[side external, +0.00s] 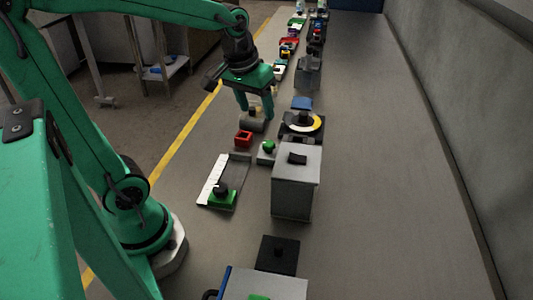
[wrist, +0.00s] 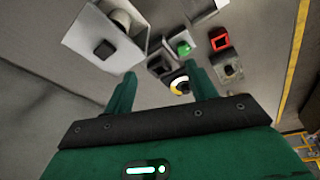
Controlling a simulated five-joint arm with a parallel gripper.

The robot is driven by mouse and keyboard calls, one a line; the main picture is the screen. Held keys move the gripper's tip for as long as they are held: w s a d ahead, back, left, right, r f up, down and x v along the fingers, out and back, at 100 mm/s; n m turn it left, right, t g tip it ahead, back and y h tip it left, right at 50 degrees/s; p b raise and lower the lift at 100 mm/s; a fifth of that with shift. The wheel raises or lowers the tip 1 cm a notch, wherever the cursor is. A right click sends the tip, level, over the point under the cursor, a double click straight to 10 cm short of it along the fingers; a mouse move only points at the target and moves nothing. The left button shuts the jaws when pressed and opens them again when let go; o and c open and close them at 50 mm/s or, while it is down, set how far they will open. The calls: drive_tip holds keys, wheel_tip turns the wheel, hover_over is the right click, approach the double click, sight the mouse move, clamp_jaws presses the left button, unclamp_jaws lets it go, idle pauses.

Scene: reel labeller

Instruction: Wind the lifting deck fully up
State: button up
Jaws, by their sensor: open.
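A low dark platform (side external: 288,133) carries a yellow and white ring (side external: 317,123), with a blue block behind it. It looks like the lifting deck, but I cannot tell its height. In the wrist view the ring (wrist: 180,85) is partly hidden between my fingers. My gripper (side external: 255,113) is open and empty, fingers pointing down, left of the platform. A small grey unit with a rounded part (side external: 252,124) is below the fingers; in the wrist view it (wrist: 228,68) lies right of the right finger. I cannot make out a winding handle.
A tall grey box (side external: 296,185) stands in front of the platform. A green button (side external: 268,146) and a red open box (side external: 243,138) are close by. A white and grey tray (side external: 222,180) lies to the left. The bench's right side is clear.

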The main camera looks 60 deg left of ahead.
drive_tip(key=s+d+r+m+t, duration=0.2)
drive_tip(key=s+d+m, duration=0.2)
drive_tip(key=s, duration=0.5)
drive_tip(key=shift+s+d+t, duration=0.2)
drive_tip(key=shift+t, duration=0.1)
idle(0.5)
drive_tip(key=shift+c, duration=0.3)
